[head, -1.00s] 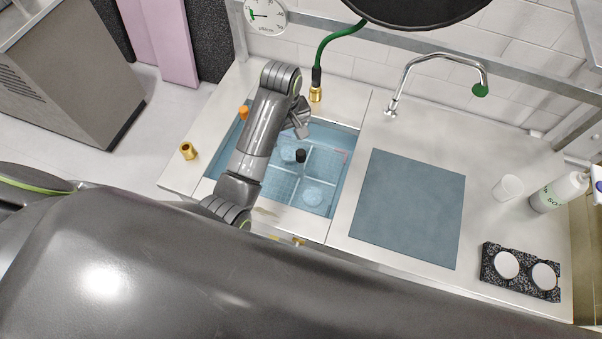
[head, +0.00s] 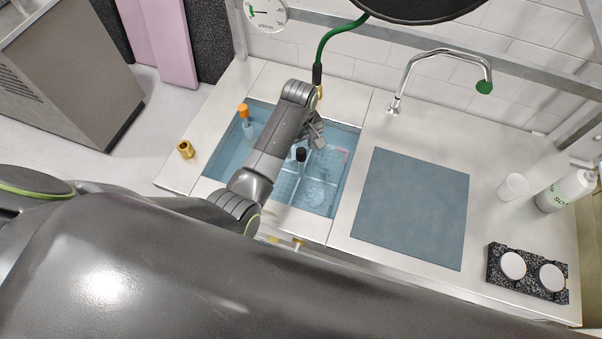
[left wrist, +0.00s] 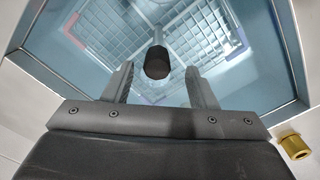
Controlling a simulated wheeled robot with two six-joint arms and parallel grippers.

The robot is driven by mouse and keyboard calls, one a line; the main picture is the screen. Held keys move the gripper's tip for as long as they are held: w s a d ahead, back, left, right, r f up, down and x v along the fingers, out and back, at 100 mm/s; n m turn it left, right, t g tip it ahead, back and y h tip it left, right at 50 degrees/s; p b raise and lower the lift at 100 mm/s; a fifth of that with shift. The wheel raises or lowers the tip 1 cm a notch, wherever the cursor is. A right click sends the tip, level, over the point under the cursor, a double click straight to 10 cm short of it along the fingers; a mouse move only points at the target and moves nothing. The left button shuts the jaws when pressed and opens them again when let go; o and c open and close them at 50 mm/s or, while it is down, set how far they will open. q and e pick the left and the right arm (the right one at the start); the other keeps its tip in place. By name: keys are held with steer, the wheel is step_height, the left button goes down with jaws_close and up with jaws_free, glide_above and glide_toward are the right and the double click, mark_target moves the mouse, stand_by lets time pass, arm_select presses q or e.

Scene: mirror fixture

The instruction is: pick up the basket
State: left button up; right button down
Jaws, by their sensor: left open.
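The basket (head: 318,190) is a pale wire grid with a crossbar divider, sitting in the blue water-filled basin. A black knob (head: 301,154) stands up at its middle. My left gripper (head: 316,142) is open and empty above the basin, just to the right of the knob in the head view. In the left wrist view the knob (left wrist: 157,62) shows between the two open fingers, with the basket's grid (left wrist: 205,25) beyond it. I cannot tell how far the knob is from the fingertips. My arm hides part of the basket in the head view. My right gripper is not in view.
An orange-topped item (head: 243,110) stands at the basin's left side. A brass fitting (head: 185,149) is on the left counter. A blue-grey mat (head: 410,208), white cup (head: 513,187), soap bottle (head: 566,190) and dark block with white discs (head: 527,272) occupy the right counter.

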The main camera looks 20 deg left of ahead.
mark_target(301, 157)
arm_select(q)
steer(key=shift+d+f+p, duration=0.2)
steer(key=shift+f+p, duration=0.2)
steer(key=shift+f, duration=2.55)
jaws_close()
steer(key=shift+r, duration=0.1)
